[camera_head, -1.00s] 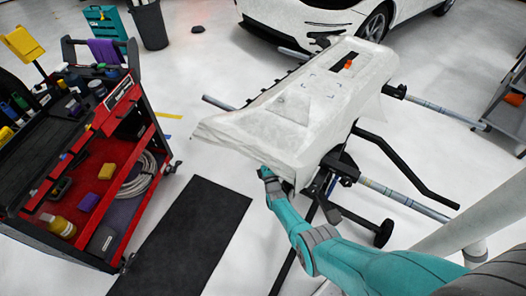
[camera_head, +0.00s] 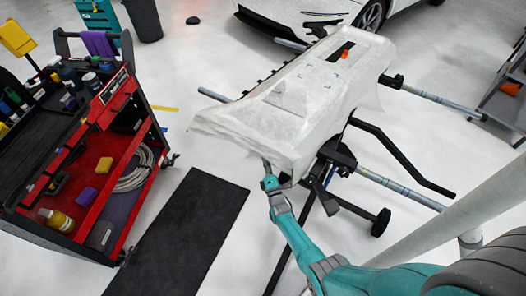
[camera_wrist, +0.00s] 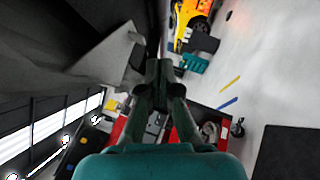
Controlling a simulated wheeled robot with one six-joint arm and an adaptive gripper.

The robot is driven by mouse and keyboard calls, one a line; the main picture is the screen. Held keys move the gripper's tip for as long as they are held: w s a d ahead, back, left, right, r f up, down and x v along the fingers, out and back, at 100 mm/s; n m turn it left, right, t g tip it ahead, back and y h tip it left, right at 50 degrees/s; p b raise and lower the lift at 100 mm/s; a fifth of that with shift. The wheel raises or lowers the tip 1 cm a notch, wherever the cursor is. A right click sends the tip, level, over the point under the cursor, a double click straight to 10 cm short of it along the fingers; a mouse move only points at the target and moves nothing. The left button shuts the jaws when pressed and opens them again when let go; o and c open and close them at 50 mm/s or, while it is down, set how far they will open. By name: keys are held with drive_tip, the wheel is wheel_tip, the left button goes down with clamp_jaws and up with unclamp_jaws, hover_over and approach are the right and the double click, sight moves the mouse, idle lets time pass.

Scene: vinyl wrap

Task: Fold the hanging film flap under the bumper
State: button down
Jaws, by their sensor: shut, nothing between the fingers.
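The bumper, covered in white film (camera_head: 300,100), rests on a stand in the head view. Its film hangs loose along the near edge (camera_head: 240,137). My gripper (camera_head: 266,166) is at the underside of that near edge, its tip partly hidden by the film. In the wrist view my gripper (camera_wrist: 159,66) is shut with nothing between its fingers. A pale grey film flap (camera_wrist: 112,58) hangs left of the fingertips, close to them; I cannot tell whether they touch. The dark underside of the bumper (camera_wrist: 60,35) fills the upper left.
A red tool cart (camera_head: 100,150) with bottles and sponges stands at left. A black mat (camera_head: 180,232) lies on the floor beside it. Stand bars (camera_head: 400,187) stick out at right. A white car (camera_head: 310,15) is behind. Open floor lies around the stand.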

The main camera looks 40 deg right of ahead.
drive_tip(key=shift+v, duration=1.5)
drive_tip(key=shift+a, duration=0.1)
drive_tip(key=s+a+r+m+g+y, duration=0.1)
drive_tip(key=s+a+r+m+y, duration=0.2)
drive_tip(key=s+a, duration=0.75)
drive_tip(key=s+a+m+y, duration=0.35)
drive_tip(key=s+a, duration=0.35)
drive_tip(key=s, duration=0.6)
drive_tip(key=s+a+r+m+g+y, duration=0.1)
drive_tip(key=s+a+r+m, duration=0.2)
drive_tip(key=s+r, duration=0.5)
drive_tip(key=s+a+r+m+g+y, duration=0.2)
drive_tip(key=s+r+m, duration=0.4)
drive_tip(key=r, duration=1)
drive_tip(key=s+a, duration=0.1)
drive_tip(key=s, duration=0.2)
drive_tip(key=shift+s+a, duration=0.15)
drive_tip(key=shift+a, duration=0.15)
